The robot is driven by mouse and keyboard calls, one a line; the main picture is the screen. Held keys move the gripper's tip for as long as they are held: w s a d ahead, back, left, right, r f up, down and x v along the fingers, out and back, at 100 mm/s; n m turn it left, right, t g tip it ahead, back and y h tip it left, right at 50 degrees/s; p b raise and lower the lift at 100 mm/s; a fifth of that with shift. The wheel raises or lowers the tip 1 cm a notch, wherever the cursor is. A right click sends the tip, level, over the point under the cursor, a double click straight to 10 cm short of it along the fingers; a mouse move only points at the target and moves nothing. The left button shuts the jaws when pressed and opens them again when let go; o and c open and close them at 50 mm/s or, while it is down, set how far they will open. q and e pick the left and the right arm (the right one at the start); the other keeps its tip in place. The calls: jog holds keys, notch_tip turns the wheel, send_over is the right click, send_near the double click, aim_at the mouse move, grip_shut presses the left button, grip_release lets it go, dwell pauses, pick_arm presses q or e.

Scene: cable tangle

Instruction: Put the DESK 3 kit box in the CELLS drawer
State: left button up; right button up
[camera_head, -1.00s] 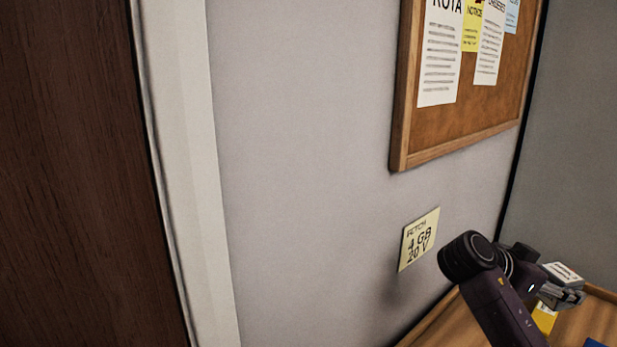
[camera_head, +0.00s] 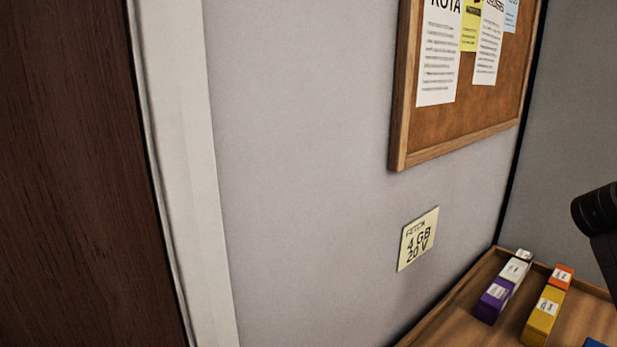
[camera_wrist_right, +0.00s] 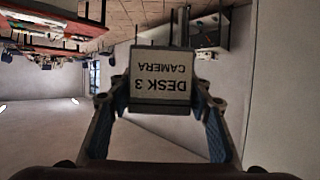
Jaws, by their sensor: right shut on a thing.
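The DESK 3 kit box (camera_wrist_right: 162,75) shows in the right wrist view, its label reading "DESK 3 CAMERA" upside down. My right gripper (camera_wrist_right: 160,108) is shut on this box, with a finger on each side of it. In the head view only a dark piece of my arm shows at the right edge, and neither gripper can be seen there. The CELLS drawer cannot be made out in these frames.
In the head view a wooden tray or shelf (camera_head: 463,318) holds a purple box (camera_head: 493,301), a yellow box (camera_head: 541,318) and other small boxes. A yellow note (camera_head: 418,240) and a cork board (camera_head: 460,130) hang on the wall. A dark wooden panel (camera_head: 70,180) stands at left.

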jog(key=w+a+f+n+t+y, duration=0.35)
jog(key=f+n+t, duration=0.25)
jog(key=f, duration=0.4)
jog(key=w+a+f+n+t+y, duration=0.2)
jog(key=a+f+n+t, duration=0.35)
jog(key=f, duration=0.35)
jog(key=a+f+n+t+y, duration=0.45)
jog(key=a+n+y, duration=0.45)
jog(key=a, duration=0.3)
jog(key=s+a+r+n+g+y, duration=0.1)
jog(key=s+a+n+g+y, duration=0.1)
jog(key=a, duration=0.7)
jog(key=s+a+r+n+g+y, duration=0.2)
jog(key=s+a+n+y, duration=0.2)
jog(key=a, duration=0.5)
jog(key=s+a+r+n+g+y, duration=0.1)
jog(key=s+a+n+g+y, duration=0.1)
jog(key=a, duration=0.7)
jog(key=shift+s+a+r+n+g+y, duration=0.2)
jog(key=shift+s+r+n+g+y, duration=0.2)
jog(key=shift+s+n+y, duration=0.65)
jog(key=shift+s+m, duration=0.15)
jog(key=shift+m, duration=0.15)
